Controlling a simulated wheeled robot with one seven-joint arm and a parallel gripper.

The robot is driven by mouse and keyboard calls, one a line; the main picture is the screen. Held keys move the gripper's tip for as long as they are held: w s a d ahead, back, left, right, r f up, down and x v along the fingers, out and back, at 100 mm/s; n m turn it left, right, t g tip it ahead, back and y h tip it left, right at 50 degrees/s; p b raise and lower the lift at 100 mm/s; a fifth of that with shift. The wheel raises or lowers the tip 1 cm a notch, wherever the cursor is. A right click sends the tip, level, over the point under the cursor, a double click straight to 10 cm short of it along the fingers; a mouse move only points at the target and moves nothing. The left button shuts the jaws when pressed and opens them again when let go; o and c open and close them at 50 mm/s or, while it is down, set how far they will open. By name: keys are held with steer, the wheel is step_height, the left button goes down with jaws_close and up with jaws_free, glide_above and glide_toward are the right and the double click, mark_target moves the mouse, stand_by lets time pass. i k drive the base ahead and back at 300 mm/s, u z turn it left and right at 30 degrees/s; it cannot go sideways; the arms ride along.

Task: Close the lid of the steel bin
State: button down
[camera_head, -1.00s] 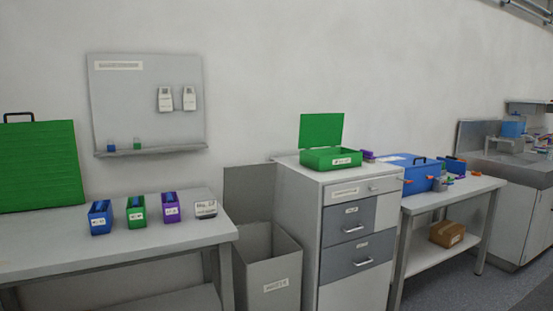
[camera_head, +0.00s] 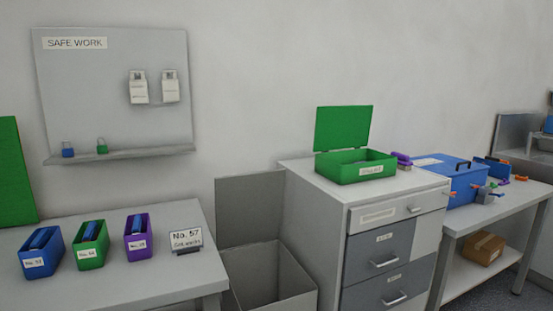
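The steel bin (camera_head: 275,283) is a grey open-topped box on the floor, between the left table and the drawer cabinet. Its lid (camera_head: 250,210) stands upright at the back, against the wall side, so the bin is open. The bin's lower front is cut off by the picture's bottom edge. The part of the bin behind the left table's corner is hidden. My gripper is not in view.
A left table (camera_head: 110,290) holds blue, green and purple holders and a sign (camera_head: 186,239). The grey drawer cabinet (camera_head: 360,220) right of the bin carries an open green box (camera_head: 355,172). A right table (camera_head: 515,200) bears a blue case (camera_head: 450,180).

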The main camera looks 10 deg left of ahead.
mark_target(248, 206)
steer(key=u, duration=0.55)
steer(key=i, duration=0.75)
steer(key=u, duration=0.75)
